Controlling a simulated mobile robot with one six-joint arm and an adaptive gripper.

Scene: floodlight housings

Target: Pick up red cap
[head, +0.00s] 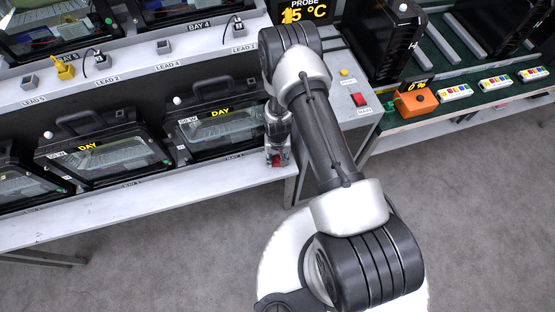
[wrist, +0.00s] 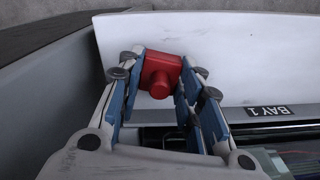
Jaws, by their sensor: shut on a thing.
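The red cap (wrist: 161,74) is a square red block with a round stub, seen in the wrist view between my gripper's fingertips. My gripper (wrist: 158,72) is shut on it, with a blue-padded finger on each side. Behind the cap is the white shelf surface (wrist: 220,50); I cannot tell whether the cap touches it. In the head view, my gripper (head: 277,157) is at the right end of the lower shelf, and a bit of the red cap (head: 276,161) shows there, mostly hidden by the gripper.
Floodlight housings (head: 100,155) stand along the lower shelf (head: 130,205), one just left of my gripper. The BAY 1 label (wrist: 268,111) is close by in the wrist view. Right of the arm are a panel with a red switch (head: 359,99) and an orange box (head: 415,102).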

